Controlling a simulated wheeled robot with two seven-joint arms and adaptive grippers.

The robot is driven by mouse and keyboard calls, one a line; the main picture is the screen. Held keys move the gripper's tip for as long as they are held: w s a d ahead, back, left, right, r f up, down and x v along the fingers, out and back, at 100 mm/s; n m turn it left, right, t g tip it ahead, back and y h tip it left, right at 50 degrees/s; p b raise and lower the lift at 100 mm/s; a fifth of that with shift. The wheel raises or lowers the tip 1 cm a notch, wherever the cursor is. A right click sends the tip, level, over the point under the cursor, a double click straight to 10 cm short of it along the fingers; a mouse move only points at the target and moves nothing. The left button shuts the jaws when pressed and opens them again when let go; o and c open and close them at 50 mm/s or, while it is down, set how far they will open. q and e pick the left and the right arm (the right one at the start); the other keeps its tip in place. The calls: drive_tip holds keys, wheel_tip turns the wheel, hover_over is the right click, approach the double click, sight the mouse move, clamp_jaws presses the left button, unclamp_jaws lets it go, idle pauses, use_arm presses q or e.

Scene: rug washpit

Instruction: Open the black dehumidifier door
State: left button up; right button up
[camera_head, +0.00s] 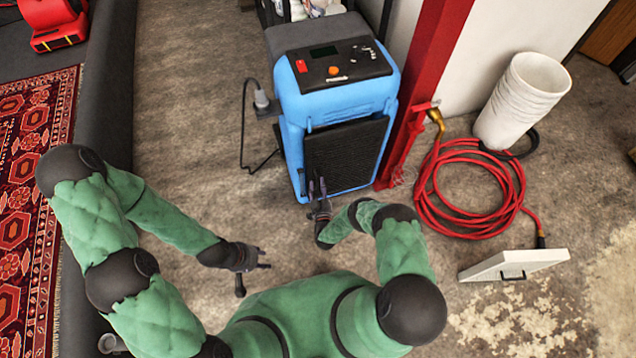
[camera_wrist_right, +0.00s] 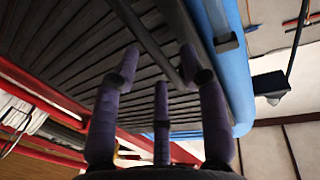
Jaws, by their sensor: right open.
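The blue dehumidifier (camera_head: 292,100) stands upright in the upper middle of the head view. Its black slatted door (camera_head: 350,150) faces me and looks closed against the body. The slats (camera_wrist_right: 60,45) fill much of the right wrist view. A dark bar, apparently the door handle (camera_wrist_right: 146,38), runs diagonally in front of them. My right gripper (camera_head: 317,188) is open at the door's lower left; its purple fingers (camera_wrist_right: 160,75) are spread around the bar's end. Contact cannot be told. My left gripper (camera_head: 264,258) is open and empty over the floor, lower left of the dehumidifier.
A red post (camera_head: 420,80) stands close to the dehumidifier's right side. A coiled red hose (camera_head: 470,205), stacked white buckets (camera_head: 520,100) and a white panel (camera_head: 515,264) are further right. A plug and cord (camera_head: 262,100) hang at the left. Bare floor (camera_head: 200,130) lies left.

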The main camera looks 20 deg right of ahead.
drive_tip(key=shift+w+d, duration=0.2)
drive_tip(key=shift+w, duration=1.05)
clamp_jaws()
drive_tip(key=shift+s, duration=0.2)
